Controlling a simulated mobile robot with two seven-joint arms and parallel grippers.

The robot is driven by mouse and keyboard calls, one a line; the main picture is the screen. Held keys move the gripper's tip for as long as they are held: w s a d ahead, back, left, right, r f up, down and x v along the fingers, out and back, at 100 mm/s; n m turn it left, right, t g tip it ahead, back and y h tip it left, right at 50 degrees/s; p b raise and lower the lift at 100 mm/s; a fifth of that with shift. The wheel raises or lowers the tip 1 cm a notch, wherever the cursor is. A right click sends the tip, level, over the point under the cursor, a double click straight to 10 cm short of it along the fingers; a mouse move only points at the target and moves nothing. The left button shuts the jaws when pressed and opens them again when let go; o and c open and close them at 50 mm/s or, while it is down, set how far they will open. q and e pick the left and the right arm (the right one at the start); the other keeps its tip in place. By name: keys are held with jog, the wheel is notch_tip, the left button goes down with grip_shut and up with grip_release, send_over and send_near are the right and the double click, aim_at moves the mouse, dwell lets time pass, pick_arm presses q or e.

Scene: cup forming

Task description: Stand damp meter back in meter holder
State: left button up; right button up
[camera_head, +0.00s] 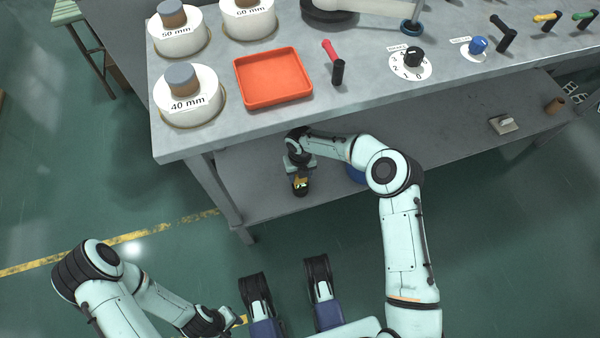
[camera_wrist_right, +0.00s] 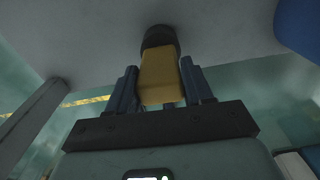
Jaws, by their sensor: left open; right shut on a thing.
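My right gripper (camera_head: 300,178) is low under the bench top, near the front edge of the lower shelf (camera_head: 262,182). It is shut on the damp meter, a yellow block (camera_wrist_right: 160,78) between its blue fingers in the right wrist view. A dark round part (camera_wrist_right: 160,38) shows at the meter's far end, against the grey shelf. I cannot tell if this is the meter's own end or the meter holder, nor whether it touches the shelf. My left gripper (camera_head: 238,320) is open and empty, low over the floor.
The bench top holds an orange tray (camera_head: 272,77), white weights and knobs. A blue object (camera_head: 356,174) lies right of the right gripper, and a table leg (camera_head: 222,195) stands to the left. A grey block (camera_head: 504,123) is farther right on the shelf.

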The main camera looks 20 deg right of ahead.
jog(key=o, duration=1.6)
jog(key=shift+r, duration=0.1)
jog(key=shift+r+p, duration=1.5)
jog(key=shift+r, duration=2.45)
